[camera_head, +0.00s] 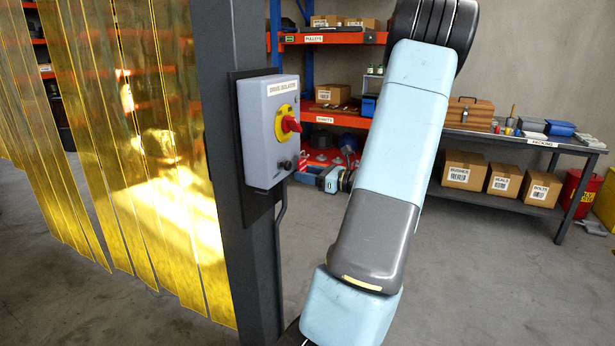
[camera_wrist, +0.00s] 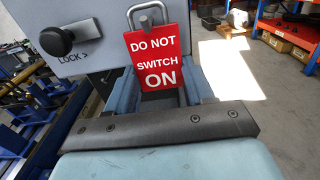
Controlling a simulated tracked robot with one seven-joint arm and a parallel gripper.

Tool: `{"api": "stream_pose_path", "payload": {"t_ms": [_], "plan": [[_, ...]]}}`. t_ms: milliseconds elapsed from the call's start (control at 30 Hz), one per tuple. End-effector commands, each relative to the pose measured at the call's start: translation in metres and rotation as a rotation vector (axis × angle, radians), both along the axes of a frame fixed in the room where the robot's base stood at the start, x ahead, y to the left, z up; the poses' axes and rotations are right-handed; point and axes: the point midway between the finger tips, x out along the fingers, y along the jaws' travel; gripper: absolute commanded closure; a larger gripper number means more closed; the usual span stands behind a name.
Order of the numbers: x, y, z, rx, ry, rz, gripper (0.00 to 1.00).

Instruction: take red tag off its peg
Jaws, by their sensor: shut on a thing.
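The red tag (camera_wrist: 158,58) reads "DO NOT SWITCH ON" in white and has a metal loop (camera_wrist: 147,14) at its top. My gripper (camera_wrist: 163,88) is shut on the tag's lower part, with a finger on each side. The tag hangs upright at the right edge of the grey isolator box (camera_wrist: 40,25). Its peg is not clearly visible, so I cannot tell whether the loop is on it. In the head view my gripper (camera_head: 332,179) is low beside the isolator box (camera_head: 268,130), where part of the red tag (camera_head: 303,163) shows.
The isolator has a red switch (camera_head: 290,124) and a black knob (camera_wrist: 57,41) marked "LOCK". It is fixed to a dark post (camera_head: 238,60). A yellow strip curtain (camera_head: 130,150) hangs at left. A bench (camera_head: 500,138) and orange shelves stand behind. The floor between is clear.

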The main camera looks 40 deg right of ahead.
Motion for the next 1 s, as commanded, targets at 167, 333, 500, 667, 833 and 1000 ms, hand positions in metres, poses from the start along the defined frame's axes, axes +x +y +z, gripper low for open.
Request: {"api": "stream_pose_path", "payload": {"t_ms": [167,333,500,667,833,1000], "plan": [[-0.004,-0.003,0.003,-0.002,-0.006,0.000,0.75],[-0.011,-0.005,0.003,-0.002,-0.006,0.000,0.75],[-0.017,-0.008,0.002,-0.002,-0.006,0.000,0.75],[-0.023,-0.010,0.002,-0.001,-0.006,-0.001,0.75],[-0.029,-0.013,0.002,-0.001,-0.004,-0.001,0.75],[-0.036,-0.015,0.001,-0.001,-0.004,0.000,0.75]]}}
